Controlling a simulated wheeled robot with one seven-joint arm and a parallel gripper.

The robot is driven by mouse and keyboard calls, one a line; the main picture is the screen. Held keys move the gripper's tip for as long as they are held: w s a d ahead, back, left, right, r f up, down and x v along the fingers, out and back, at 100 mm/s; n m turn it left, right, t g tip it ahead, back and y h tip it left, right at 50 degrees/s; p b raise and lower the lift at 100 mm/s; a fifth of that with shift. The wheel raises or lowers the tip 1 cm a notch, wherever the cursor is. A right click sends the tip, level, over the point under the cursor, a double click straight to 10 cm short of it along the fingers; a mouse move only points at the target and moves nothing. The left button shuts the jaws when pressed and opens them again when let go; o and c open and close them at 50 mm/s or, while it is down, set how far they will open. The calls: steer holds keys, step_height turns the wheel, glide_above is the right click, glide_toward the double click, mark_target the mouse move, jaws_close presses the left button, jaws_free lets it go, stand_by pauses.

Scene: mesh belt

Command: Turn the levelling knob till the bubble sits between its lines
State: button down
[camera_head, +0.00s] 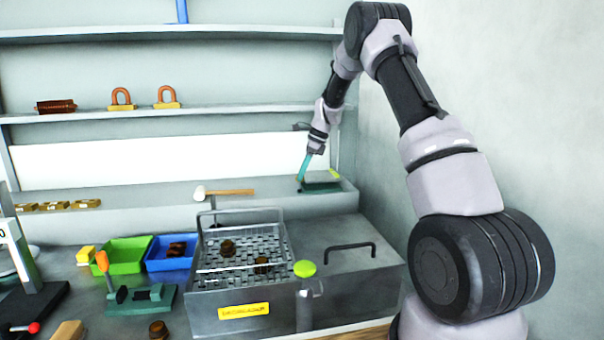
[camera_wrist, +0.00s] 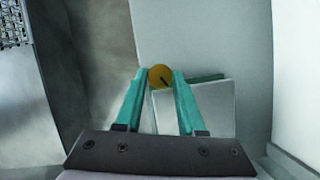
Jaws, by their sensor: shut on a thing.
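A small green-edged plate with a pale top (camera_head: 322,186) lies on the raised ledge at the back right; it also shows in the wrist view (camera_wrist: 210,108). A yellow-orange round knob (camera_wrist: 160,70) with a dark mark is at its corner. My gripper (camera_head: 301,178) reaches down there, and in the wrist view its teal fingers (camera_wrist: 159,76) are closed on either side of the knob. A small yellow-green strip (camera_head: 334,173) on the plate may be the bubble vial. The bubble and its lines are too small to make out.
A mallet (camera_head: 226,193) lies on the ledge to the left. Below stand a metal tank with a mesh basket (camera_head: 241,248), a lid with a dark handle (camera_head: 345,247), and green (camera_head: 124,255) and blue (camera_head: 171,253) trays. A wall rises close on the right.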

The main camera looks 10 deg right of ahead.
steer(key=shift+w+n+g, duration=0.1)
steer(key=shift+n+g, duration=0.3)
steer(key=shift+n, duration=0.7)
steer(key=c, duration=0.5)
jaws_free()
steer(key=v, duration=1)
steer(key=shift+d+r, duration=0.3)
steer(key=shift+r, duration=0.05)
